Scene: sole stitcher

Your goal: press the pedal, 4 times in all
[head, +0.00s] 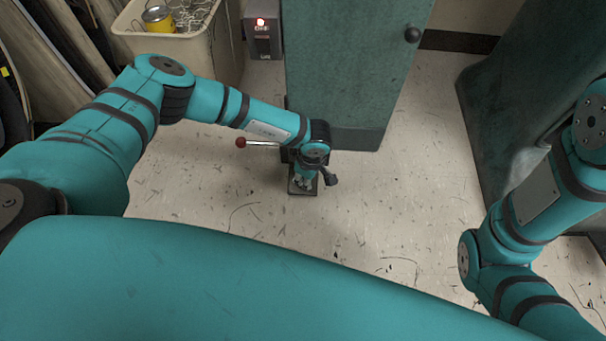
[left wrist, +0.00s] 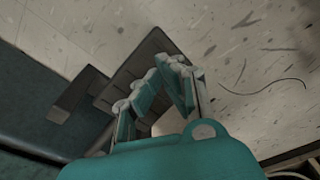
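The pedal (head: 303,192) is a dark plate on the floor at the foot of the green machine column. In the left wrist view the pedal (left wrist: 152,50) shows as a dark ribbed plate behind my fingers. My left gripper (head: 304,183) points down over the pedal and hides much of it. In the left wrist view the fingertips of my left gripper (left wrist: 159,72) meet, with nothing between them. They overlap the pedal; I cannot tell whether they touch it or whether it is pressed down. My right arm is at the right, its gripper out of view.
The green machine column (head: 345,70) stands just behind the pedal. A lever with a red knob (head: 241,142) sticks out to its left. A switch box (head: 263,38) has a lit red lamp. A cream bin (head: 200,45) stands at the back left. Floor around the pedal is clear.

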